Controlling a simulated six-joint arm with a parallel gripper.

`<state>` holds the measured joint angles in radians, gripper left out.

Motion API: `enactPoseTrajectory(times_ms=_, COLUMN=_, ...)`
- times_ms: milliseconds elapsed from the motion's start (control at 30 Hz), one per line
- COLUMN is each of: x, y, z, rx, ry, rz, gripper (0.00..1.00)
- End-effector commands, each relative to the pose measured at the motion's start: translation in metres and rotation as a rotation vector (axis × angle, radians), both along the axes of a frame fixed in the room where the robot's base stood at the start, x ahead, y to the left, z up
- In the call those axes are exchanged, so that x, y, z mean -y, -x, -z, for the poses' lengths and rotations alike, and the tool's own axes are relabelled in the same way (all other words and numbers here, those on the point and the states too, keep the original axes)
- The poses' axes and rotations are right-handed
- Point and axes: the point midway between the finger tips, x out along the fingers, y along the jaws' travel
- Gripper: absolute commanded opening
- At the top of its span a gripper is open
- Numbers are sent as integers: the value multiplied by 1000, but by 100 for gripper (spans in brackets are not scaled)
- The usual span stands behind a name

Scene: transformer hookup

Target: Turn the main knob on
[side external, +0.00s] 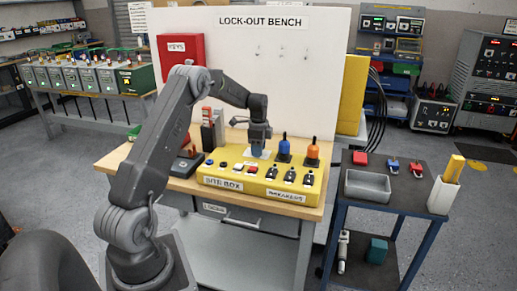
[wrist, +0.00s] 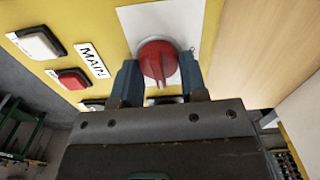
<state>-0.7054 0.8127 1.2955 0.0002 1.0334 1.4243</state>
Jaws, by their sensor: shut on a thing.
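The main knob (wrist: 157,60) is red and round with a raised grip bar. It sits on a white plate (wrist: 188,18) on the yellow site box (wrist: 107,22), beside a label reading MAIN (wrist: 92,60). My gripper (wrist: 159,75) is shut on the knob, with one blue finger on each side of it. The grip bar points roughly toward my gripper's body in the wrist view. In the side view my gripper (side external: 258,148) points down at the back middle of the site box (side external: 222,183), and its fingers hide the knob.
A white button (wrist: 40,42) and a red button (wrist: 72,78) are near the label. Blue (side external: 284,148) and orange (side external: 313,150) knobs stand right of my gripper, behind the breakers (side external: 290,176). The white LOCK-OUT BENCH panel (side external: 290,70) rises behind. A cart with a grey tray (side external: 367,198) stands right.

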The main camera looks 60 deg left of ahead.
Motion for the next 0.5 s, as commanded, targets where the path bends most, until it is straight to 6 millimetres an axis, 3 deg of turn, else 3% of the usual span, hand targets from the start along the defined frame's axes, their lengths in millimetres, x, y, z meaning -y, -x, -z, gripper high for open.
enactPoseTrajectory(times_ms=500, x=1, y=-1, z=-1, rx=3, ry=-2, rz=84, gripper=16)
